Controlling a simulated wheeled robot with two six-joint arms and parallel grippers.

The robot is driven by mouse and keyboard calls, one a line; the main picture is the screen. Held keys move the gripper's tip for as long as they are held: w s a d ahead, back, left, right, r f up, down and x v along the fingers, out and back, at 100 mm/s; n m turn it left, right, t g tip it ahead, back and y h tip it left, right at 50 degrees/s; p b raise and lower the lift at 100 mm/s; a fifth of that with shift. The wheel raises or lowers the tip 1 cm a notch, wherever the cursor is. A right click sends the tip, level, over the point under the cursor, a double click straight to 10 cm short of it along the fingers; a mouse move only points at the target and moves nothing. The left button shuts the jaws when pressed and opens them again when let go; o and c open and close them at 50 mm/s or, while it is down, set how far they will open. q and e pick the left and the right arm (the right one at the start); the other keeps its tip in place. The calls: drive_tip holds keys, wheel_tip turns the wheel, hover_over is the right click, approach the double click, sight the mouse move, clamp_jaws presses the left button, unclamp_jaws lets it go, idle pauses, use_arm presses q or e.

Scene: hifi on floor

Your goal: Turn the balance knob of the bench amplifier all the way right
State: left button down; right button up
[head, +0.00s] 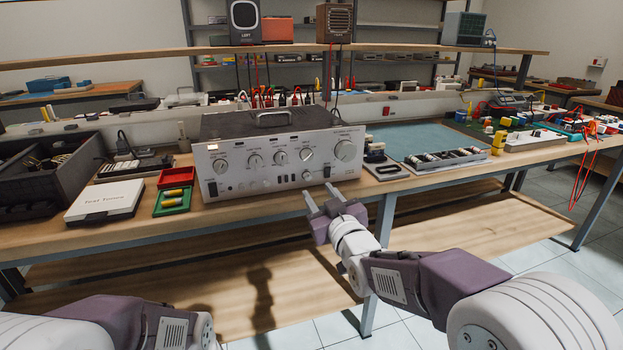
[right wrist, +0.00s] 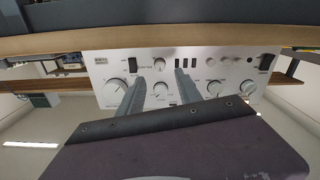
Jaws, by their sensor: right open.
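The bench amplifier (head: 270,152) stands on the bench with its silver front facing me. Its panel has a row of medium knobs, a large knob (head: 345,150) at the right end, and smaller controls below. The labels are too small to read, so I cannot tell which is the balance knob. My right gripper (head: 319,192) is open and empty, in front of the panel's lower right. In the right wrist view, the panel appears upside down, and a medium knob (right wrist: 160,89) shows between the fingers, apparently untouched. My left gripper is out of view; only its arm shows.
A white box (head: 104,201) and red and green trays (head: 172,201) sit left of the amplifier. A small dark device (head: 385,168) and a blue-green mat (head: 415,141) lie to its right. The bench's front edge runs just below my right gripper.

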sight(308, 179)
drive_tip(key=b+x, duration=0.1)
drive_tip(key=x, duration=0.6)
drive_tip(key=shift+w+f, duration=0.1)
clamp_jaws()
